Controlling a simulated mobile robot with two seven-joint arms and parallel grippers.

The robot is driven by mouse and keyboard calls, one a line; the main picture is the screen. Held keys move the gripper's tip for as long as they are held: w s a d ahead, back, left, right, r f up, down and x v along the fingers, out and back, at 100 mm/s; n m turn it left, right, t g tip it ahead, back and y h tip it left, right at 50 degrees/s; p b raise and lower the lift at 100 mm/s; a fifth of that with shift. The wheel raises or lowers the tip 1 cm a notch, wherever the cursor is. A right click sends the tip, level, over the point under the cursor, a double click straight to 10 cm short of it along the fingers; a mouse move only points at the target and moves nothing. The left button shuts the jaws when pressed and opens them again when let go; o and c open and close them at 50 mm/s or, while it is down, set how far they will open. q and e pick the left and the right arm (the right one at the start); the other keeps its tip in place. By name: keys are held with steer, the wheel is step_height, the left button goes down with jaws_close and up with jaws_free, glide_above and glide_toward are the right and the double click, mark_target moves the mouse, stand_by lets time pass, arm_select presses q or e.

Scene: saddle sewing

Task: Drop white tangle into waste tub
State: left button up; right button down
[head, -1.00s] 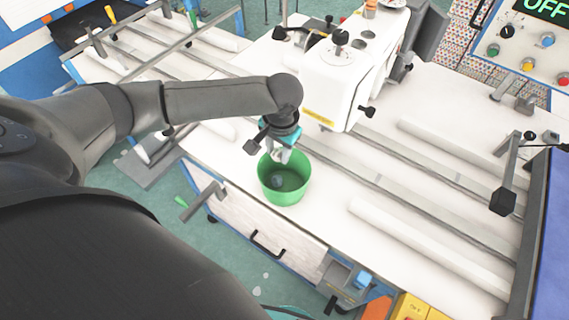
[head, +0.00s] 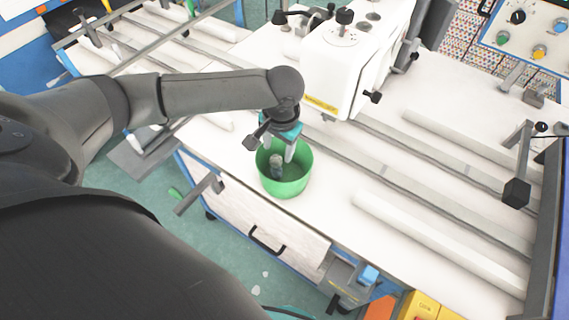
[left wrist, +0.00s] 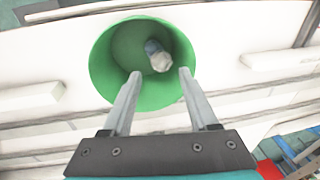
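The green waste tub (head: 300,180) stands upright near the front edge of the white table, and it fills the upper middle of the left wrist view (left wrist: 108,62). My left gripper (head: 279,150) is right above the tub, pointing down. Its two fingers (left wrist: 160,74) are spread apart with nothing between them. A small whitish lump (left wrist: 161,63), apparently the white tangle, is below the fingertips within the tub's outline. A bluish-grey piece (left wrist: 151,46) is right beside it. I cannot tell whether the lump is resting or falling. My right gripper is out of view.
The white sewing machine (head: 345,65) stands just behind the tub. Long rails and white bars (head: 440,240) run across the table to the right. A control panel (head: 525,35) is at the upper right.

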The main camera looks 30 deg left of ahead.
arm_select(q)
steer(key=shift+o, duration=1.1)
steer(key=shift+r, duration=0.1)
step_height(320, 180, up, 15)
steer(key=s+d+p, duration=0.1)
steer(key=d+p, duration=0.1)
steer(key=shift+s, duration=0.35)
steer(key=shift+d, duration=0.15)
